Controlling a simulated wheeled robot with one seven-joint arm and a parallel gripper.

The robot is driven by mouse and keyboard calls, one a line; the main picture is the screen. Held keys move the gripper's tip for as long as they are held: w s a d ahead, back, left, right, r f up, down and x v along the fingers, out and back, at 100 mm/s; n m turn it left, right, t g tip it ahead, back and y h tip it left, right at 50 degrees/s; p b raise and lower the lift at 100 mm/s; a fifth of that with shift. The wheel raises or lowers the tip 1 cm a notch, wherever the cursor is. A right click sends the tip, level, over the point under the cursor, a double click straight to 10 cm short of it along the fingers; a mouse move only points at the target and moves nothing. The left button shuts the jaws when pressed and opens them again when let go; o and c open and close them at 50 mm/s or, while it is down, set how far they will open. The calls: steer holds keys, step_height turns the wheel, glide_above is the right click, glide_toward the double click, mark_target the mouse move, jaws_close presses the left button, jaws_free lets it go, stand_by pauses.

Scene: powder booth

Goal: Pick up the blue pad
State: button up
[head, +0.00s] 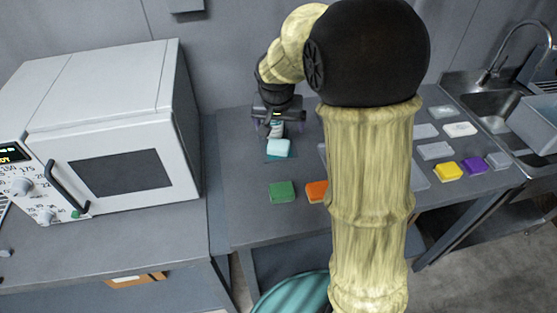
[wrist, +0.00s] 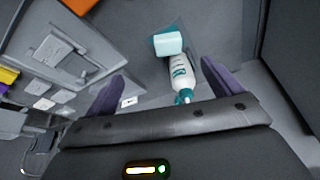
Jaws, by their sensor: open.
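A pale blue, block-like pad (head: 279,147) lies on a darker teal square (head: 284,158) on the grey bench; it also shows at the top of the wrist view (wrist: 168,43). No other blue pad shows. A white bottle with a teal cap (wrist: 181,72) is right beside the pad, between it and my gripper. My gripper (head: 279,120) is above the bench behind the pad, open and empty. In the wrist view its purple fingers (wrist: 160,88) are spread, with the bottle near the right finger and the pad beyond the fingertips.
A green pad (head: 282,191) and an orange pad (head: 316,191) lie nearer the front. Yellow (head: 447,171), purple (head: 474,167) and several grey and white pieces lie to the right by the sink (head: 482,97). A white oven (head: 115,130) stands left. My arm hides the bench middle.

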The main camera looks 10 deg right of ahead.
steer(key=w, duration=0.2)
steer(key=w+f+m, duration=0.1)
steer(key=shift+w+a+b, duration=0.3)
steer(key=shift+a+b, duration=0.1)
steer(key=p, duration=0.2)
glide_above(278, 145)
steer(key=s, duration=0.2)
steer(key=f, duration=1.1)
steer(key=shift+s+a+f, duration=0.1)
steer(key=shift+a+f, duration=0.05)
steer(key=shift+a, duration=0.25)
steer(key=shift+p+x, duration=0.75)
steer(key=shift+x, duration=1.9)
